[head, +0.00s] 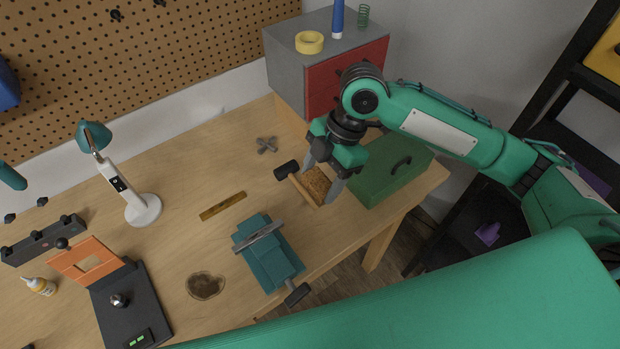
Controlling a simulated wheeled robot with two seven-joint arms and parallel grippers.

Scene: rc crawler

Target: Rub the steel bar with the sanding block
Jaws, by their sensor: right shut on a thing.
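The steel bar (259,235) is a thin grey strip lying across the jaws of a teal vise (268,262) near the table's front edge. My right gripper (322,181) is above and to the right of the vise, toward the green toolbox. It is shut on the brown, speckled sanding block (315,184), which sits between its two grey fingers. The block is apart from the bar. Whether it touches the tabletop is hard to tell. My left gripper is not in view.
A black-headed mallet (287,170) lies right beside the block. A green toolbox (393,170) stands close to the right of my gripper. The wood between is clear.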

